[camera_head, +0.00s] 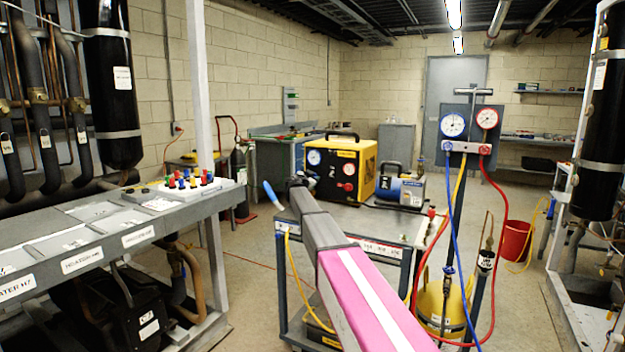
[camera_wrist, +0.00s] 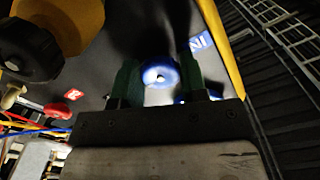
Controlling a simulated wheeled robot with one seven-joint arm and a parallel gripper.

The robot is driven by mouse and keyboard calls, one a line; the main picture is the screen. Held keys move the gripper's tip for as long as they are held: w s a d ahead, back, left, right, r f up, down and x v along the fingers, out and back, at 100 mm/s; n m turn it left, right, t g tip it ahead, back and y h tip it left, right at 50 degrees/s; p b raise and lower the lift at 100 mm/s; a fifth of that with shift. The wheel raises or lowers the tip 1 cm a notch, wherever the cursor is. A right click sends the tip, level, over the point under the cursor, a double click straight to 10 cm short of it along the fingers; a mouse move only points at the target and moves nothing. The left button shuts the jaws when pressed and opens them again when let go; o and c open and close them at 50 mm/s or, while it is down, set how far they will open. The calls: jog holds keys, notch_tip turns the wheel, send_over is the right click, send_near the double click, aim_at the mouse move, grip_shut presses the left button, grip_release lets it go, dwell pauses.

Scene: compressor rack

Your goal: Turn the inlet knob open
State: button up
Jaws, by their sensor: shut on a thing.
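The inlet knob is a round blue knob with a pale centre (camera_wrist: 160,74), on a dark panel between my gripper's green fingers in the wrist view. My gripper (camera_wrist: 159,80) is shut on it, with one finger on each side. A blue label reading "IN" (camera_wrist: 201,42) sits beside it. In the head view, the yellow recovery unit (camera_head: 369,158) stands on the cart, with a blue gauge, a red gauge and a red knob (camera_head: 347,187) on its front. My arm reaches to its left front. The inlet knob is hidden there behind my arm.
A smaller blue pump (camera_head: 400,190) stands right of the yellow unit on the cart (camera_head: 375,222). A gauge manifold (camera_head: 468,146) with red, blue and yellow hoses hangs right of my arm. A bench (camera_head: 110,235) with coloured fittings is at left. Floor between bench and cart is open.

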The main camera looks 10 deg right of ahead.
jog(key=n, duration=0.8)
jog(key=shift+s, duration=0.1)
jog(key=n, duration=0.7)
dwell(0.4)
jog(key=o, duration=0.9)
jog(key=shift+s, duration=0.1)
jog(key=v, duration=1)
jog(key=shift+s+a, duration=0.15)
jog(key=shift+s, duration=0.1)
